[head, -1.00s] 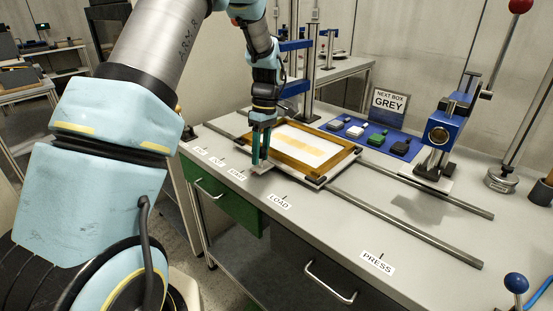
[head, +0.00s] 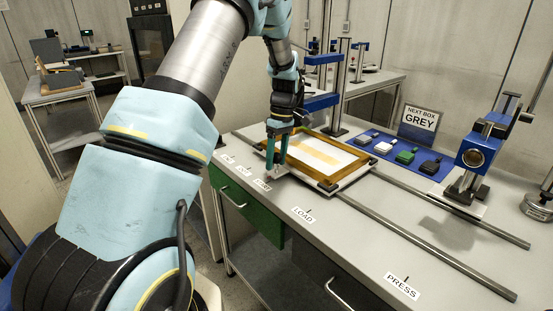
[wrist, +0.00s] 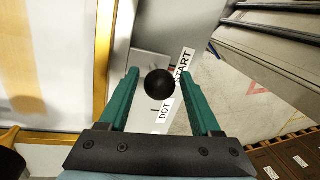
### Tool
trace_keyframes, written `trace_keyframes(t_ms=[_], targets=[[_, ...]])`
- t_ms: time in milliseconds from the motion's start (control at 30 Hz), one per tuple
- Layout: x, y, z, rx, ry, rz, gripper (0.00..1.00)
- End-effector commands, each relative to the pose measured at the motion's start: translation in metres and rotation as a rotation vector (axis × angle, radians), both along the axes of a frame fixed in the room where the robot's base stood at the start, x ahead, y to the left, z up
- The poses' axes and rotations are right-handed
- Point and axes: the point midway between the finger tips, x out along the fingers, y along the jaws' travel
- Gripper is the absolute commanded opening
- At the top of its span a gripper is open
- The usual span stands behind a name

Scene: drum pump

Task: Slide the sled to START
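The sled (head: 372,172) is a wood-framed tray with a pale sheet, lying on two rails. It is at their left part, left of the LOAD label (head: 303,214). The START label (head: 262,184) is on the bench's front edge, close to my gripper (head: 276,168). In the wrist view, a black ball knob (wrist: 159,84) sits between my two green fingers, with a gap visible on each side. The START label also shows in the wrist view (wrist: 184,66), just beyond the knob. The knob hides part of the marks there.
The rails (head: 430,240) run clear to the right past LOAD and the PRESS label (head: 402,286). A blue press stand (head: 474,160) stands at the right.

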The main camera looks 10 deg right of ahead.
Motion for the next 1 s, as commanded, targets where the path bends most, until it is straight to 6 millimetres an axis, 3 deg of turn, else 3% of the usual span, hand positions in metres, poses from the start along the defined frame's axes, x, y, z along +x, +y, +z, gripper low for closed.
trace_keyframes(t_ms=[433, 800, 1000], targets=[[0.002, -0.002, 0.009, -0.001, -0.002, 0.000, 0.73], [0.010, -0.012, 0.076, -0.002, -0.003, 0.000, 0.73], [0.013, -0.016, 0.100, -0.002, -0.001, 0.000, 0.73]])
